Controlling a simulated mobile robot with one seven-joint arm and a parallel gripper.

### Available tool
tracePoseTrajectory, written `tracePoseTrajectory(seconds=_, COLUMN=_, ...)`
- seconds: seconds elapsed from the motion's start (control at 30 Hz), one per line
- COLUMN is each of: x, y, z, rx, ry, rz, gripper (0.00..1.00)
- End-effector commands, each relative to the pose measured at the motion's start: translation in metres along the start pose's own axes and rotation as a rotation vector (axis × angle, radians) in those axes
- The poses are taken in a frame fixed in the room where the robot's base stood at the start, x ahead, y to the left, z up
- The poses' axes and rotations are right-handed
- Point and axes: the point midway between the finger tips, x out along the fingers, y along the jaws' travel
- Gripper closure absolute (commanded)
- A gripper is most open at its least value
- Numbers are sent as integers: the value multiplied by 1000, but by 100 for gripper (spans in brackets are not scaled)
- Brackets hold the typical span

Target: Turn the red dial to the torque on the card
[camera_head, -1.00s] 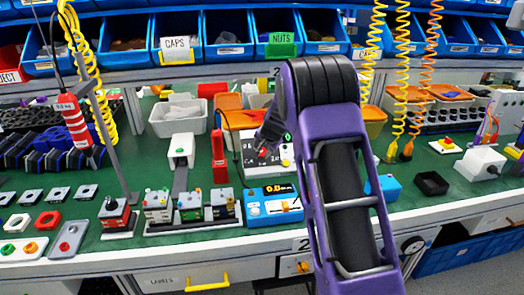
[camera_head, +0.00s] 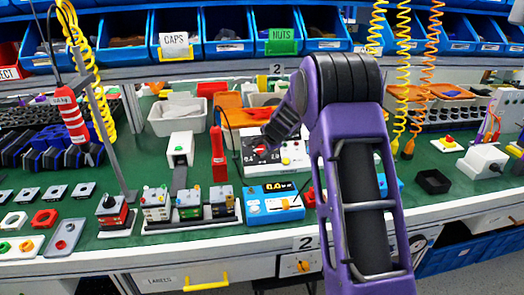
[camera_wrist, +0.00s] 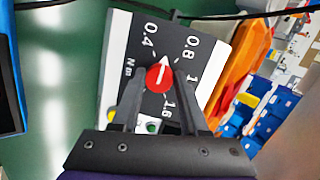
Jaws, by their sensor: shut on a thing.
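The red dial (camera_wrist: 160,78) sits on a dark panel (camera_wrist: 150,35) printed in white with 0.4, 0.8, 1.6 and "N m". Its white pointer points up and slightly right in the wrist view, between 0.4 and 0.8. My gripper (camera_wrist: 160,80) is shut on the dial, one finger on each side. In the head view the same panel (camera_head: 250,140) stands on the bench, with my gripper (camera_head: 264,150) over its dial from the right. I cannot make out a card with a torque on it.
A blue box with a display (camera_head: 273,202) stands in front of the panel. A red upright object (camera_head: 218,155) and a white bin (camera_head: 177,116) are to its left. Orange trays (camera_head: 232,105) lie behind it. Coiled cords hang above the bench.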

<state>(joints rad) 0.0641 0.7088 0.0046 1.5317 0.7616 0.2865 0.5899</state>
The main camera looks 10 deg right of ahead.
Motion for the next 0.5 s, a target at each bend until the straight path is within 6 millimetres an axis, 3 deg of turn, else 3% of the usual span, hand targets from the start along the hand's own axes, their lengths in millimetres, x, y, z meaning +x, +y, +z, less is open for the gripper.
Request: tracePoseTrajectory(seconds=0.5, x=0, y=1, z=-2, rx=395, ry=-21, rz=-68, gripper=100)
